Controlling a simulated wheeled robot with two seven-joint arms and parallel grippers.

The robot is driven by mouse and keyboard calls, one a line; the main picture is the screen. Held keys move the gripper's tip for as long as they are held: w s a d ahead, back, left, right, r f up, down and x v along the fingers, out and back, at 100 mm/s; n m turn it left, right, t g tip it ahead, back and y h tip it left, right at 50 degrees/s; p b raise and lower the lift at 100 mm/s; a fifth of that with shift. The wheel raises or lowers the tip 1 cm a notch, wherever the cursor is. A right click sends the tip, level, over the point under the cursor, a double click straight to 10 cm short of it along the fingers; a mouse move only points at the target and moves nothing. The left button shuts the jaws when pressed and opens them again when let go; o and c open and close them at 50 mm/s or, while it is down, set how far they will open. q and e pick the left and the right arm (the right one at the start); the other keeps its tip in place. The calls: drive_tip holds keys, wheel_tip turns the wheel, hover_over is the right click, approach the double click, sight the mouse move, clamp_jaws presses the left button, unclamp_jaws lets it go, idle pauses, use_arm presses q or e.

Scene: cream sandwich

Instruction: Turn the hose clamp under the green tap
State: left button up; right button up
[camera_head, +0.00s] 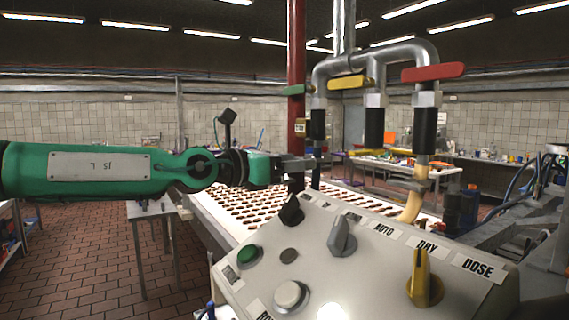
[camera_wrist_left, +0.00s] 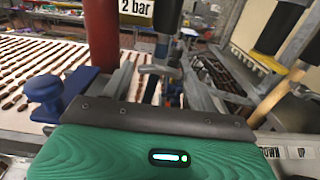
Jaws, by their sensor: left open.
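The green tap handle (camera_head: 297,90) is at the left end of the grey pipework, with a dark hose (camera_head: 317,125) hanging below it. My left gripper (camera_head: 306,162) reaches in from the left, level with the lower part of this hose. Its jaws are open. In the left wrist view the dark hose (camera_wrist_left: 167,14) comes down from the top, and a grey metal piece (camera_wrist_left: 160,71), which looks like the hose clamp, sits at its lower end ahead of the gripper. I cannot tell whether the jaws touch it. My right gripper is out of view.
A red upright pipe (camera_head: 297,40) stands close beside the gripper. The yellow tap (camera_head: 350,82) and red tap (camera_head: 433,72) have their own hoses to the right. A control panel (camera_head: 385,265) fills the lower front. A conveyor (camera_head: 215,215) with rows of biscuits lies behind.

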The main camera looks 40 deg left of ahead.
use_arm(q)
drive_tip(key=shift+s, duration=0.1)
drive_tip(key=b+v, duration=0.6)
drive_tip(key=v, duration=0.7)
drive_tip(key=shift+s+a+b, duration=0.2)
drive_tip(key=shift+s+b, duration=0.1)
drive_tip(key=shift+b, duration=0.05)
drive_tip(key=shift+f, duration=0.1)
idle(0.6)
